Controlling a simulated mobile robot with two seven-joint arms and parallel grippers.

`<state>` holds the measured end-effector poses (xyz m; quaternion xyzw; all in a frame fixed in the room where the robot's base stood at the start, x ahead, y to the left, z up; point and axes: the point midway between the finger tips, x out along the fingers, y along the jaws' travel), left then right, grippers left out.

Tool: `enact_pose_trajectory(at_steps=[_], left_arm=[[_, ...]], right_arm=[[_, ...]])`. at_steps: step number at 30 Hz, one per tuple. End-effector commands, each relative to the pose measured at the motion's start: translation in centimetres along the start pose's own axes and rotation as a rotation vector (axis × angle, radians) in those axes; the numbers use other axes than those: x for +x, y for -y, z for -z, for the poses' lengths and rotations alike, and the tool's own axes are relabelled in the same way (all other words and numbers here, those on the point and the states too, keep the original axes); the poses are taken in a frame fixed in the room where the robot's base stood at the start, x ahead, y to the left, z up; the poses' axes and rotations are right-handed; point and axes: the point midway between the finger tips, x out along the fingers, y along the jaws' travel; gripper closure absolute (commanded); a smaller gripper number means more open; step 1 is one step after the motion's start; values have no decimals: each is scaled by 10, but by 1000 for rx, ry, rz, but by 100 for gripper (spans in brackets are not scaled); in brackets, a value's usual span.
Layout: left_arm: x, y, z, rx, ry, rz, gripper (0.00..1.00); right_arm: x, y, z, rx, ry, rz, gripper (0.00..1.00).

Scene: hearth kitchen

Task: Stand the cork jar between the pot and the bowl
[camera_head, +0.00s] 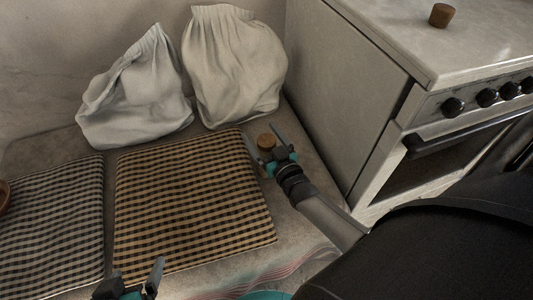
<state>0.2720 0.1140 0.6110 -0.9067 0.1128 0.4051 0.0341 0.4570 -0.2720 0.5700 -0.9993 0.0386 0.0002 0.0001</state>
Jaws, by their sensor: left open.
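A small round jar with a cork-brown top (266,141) stands on the bench floor, right of the brown checked cushion. My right gripper (267,143) is at it, with one finger on each side of the jar. I cannot tell whether the fingers touch it. My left gripper (138,278) is open and empty at the bottom edge, by the front of the brown cushion. A brown bowl (4,197) is cut off at the left edge, on the grey checked cushion. No pot can be made out.
A brown checked cushion (190,200) and a grey checked cushion (50,225) cover the bench. Two pale cloth sacks (135,95) (235,65) lean at the wall. A stove (430,45) stands right, with a brown cork-like piece (441,15) on top. A teal curved edge (265,296) shows at the bottom.

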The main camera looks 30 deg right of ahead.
Motion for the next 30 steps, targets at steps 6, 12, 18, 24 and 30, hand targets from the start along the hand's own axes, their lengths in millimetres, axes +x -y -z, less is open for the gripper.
enact_pose_trajectory(at_steps=[6,12,18,24,30], left_arm=[[0,0,0,0,1,0,8],[0,0,0,0,2,1,8],[0,0,0,0,2,1,8],[0,0,0,0,2,1,8],[0,0,0,1,2,1,8]], right_arm=[[0,0,0,0,0,0,32],[0,0,0,0,0,0,55],[0,0,0,0,0,0,77],[0,0,0,0,0,0,100],[0,0,0,0,0,0,100]])
